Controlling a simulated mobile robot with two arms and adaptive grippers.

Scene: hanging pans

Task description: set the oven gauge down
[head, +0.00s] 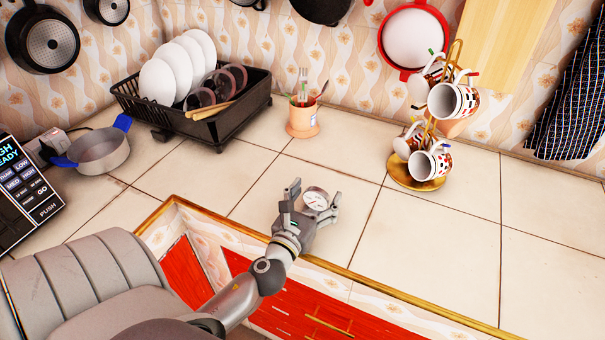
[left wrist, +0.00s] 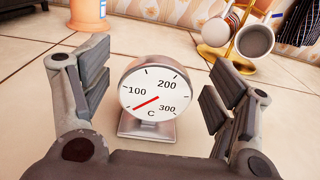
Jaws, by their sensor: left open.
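The oven gauge (head: 316,199) is a small round silver dial with a white face and red needle. In the left wrist view the oven gauge (left wrist: 154,95) stands upright on its flat base on the tiled counter. My left gripper (head: 312,200) is around it near the counter's front edge. In the left wrist view the fingers of my left gripper (left wrist: 153,98) are open on both sides of the gauge, with a gap visible on each side. My right gripper is in neither view.
A cup of utensils (head: 302,117) and a black dish rack (head: 208,120) stand behind. A gold mug stand (head: 417,181) with several mugs is to the right. A pot (head: 99,152) sits at the left. The counter right of the gauge is clear.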

